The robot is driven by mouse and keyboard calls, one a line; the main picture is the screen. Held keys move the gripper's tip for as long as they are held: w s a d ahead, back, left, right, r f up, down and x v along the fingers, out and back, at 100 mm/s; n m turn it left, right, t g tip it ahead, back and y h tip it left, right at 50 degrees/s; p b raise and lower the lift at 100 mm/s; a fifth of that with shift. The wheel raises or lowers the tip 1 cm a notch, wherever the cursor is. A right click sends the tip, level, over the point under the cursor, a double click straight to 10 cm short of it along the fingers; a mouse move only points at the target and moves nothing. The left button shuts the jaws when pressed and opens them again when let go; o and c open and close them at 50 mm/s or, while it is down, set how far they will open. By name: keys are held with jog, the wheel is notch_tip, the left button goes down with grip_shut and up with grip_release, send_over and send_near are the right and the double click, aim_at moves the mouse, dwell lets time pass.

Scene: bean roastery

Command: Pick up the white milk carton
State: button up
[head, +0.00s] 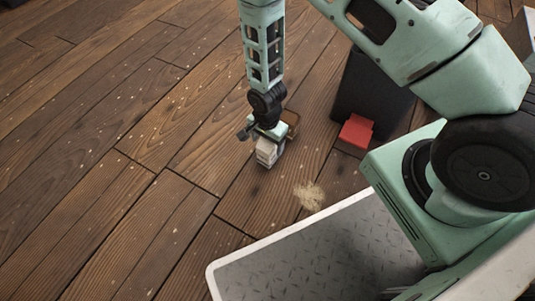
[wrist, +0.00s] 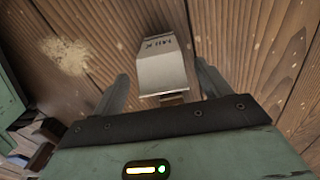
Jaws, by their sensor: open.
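The white milk carton (wrist: 163,68) is on the wooden floor, with dark lettering on the face toward the wrist camera. In the wrist view it lies between the two fingers of my gripper (wrist: 161,72), with a gap on each side. The fingers are apart and do not visibly press on it. In the head view the carton (head: 267,154) shows just below my gripper (head: 266,137), which hides its upper part.
A small brown-edged object (head: 291,119) is right behind my gripper. A red object (head: 356,131) lies at the foot of a dark box (head: 369,90) to the right. A pale patch of grounds (head: 309,196) is on the floor nearby. The floor to the left is clear.

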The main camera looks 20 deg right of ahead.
jog(key=shift+w+f+b, duration=0.15)
jog(key=shift+f+b, duration=1.05)
jog(key=shift+f, duration=0.7)
jog(key=c, duration=1)
jog(key=shift+c, duration=0.2)
